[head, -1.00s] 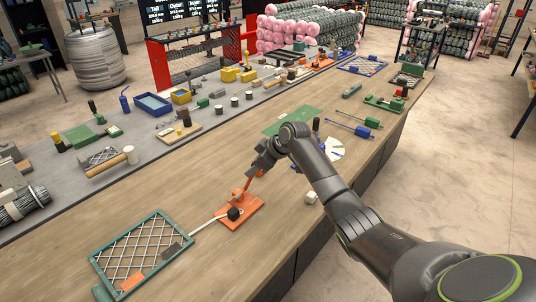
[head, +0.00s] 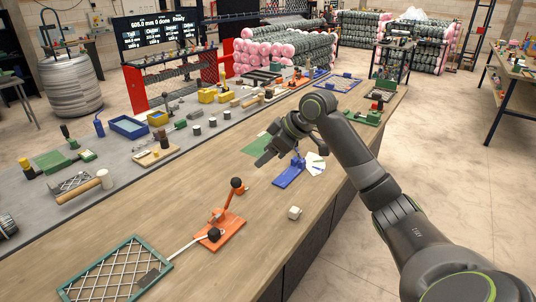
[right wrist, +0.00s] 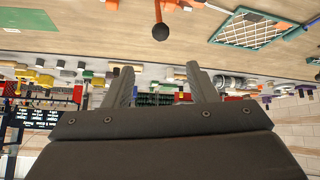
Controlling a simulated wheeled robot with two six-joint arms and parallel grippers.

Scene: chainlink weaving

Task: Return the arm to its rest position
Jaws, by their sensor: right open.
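My right gripper (head: 264,146) is raised above the workbench (head: 160,205), on the far side of the orange lever tool (head: 229,233). It also shows in the right wrist view (right wrist: 159,76), with its two fingers spread apart and nothing between them. The orange tool's lever stands up at a tilt with its black knob (head: 236,183) clear of my gripper; the knob also shows in the right wrist view (right wrist: 160,32). A green-framed mesh panel (head: 122,262) lies at the near left, with a rod running from it to the orange tool. My left gripper is not in view.
A blue tool (head: 289,176) and white cards (head: 315,164) lie close below my right gripper. A small white block (head: 294,212) sits near the bench's front edge. A hammer (head: 85,187) and several tools line the grey strip behind. The open floor is to the right.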

